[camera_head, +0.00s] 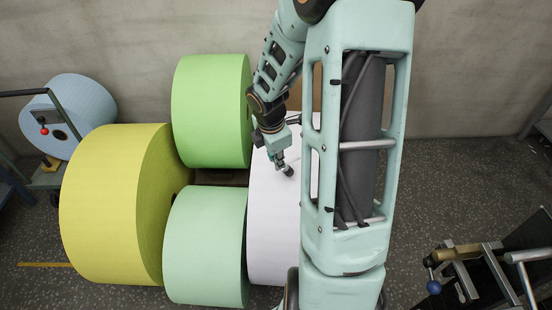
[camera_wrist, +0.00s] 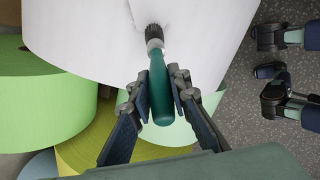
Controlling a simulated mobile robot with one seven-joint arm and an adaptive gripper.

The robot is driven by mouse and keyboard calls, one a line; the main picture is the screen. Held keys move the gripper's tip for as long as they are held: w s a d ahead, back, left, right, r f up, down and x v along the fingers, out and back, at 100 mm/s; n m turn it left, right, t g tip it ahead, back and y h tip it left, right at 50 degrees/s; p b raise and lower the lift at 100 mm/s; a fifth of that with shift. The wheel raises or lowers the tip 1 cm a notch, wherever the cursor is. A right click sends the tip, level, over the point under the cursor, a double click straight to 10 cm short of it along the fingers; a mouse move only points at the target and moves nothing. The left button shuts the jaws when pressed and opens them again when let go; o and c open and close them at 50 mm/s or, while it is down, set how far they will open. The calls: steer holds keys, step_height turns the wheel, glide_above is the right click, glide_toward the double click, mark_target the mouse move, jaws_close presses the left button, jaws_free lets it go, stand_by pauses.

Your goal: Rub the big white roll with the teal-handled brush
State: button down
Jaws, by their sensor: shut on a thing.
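The big white roll (camera_head: 270,215) stands in the middle of the head view, partly hidden behind my arm. It fills the top of the wrist view (camera_wrist: 90,35). My gripper (camera_wrist: 160,95) is shut on the teal handle of the brush (camera_wrist: 160,90). The brush's dark bristle end (camera_wrist: 154,32) points at the white roll and appears to meet its surface, where a faint grey mark or shadow shows. In the head view my gripper (camera_head: 281,160) is over the white roll, with the dark brush end (camera_head: 288,171) against the white.
A bright green roll (camera_head: 212,110), a pale green roll (camera_head: 205,245) and a yellow roll (camera_head: 115,205) stand left of the white roll. A light blue roll (camera_head: 75,105) sits on a cart at far left. Metal equipment (camera_head: 470,265) stands at lower right.

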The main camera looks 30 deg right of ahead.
steer(key=shift+w+f, duration=0.1)
steer(key=shift+f, duration=0.2)
steer(key=shift+d+r, duration=0.1)
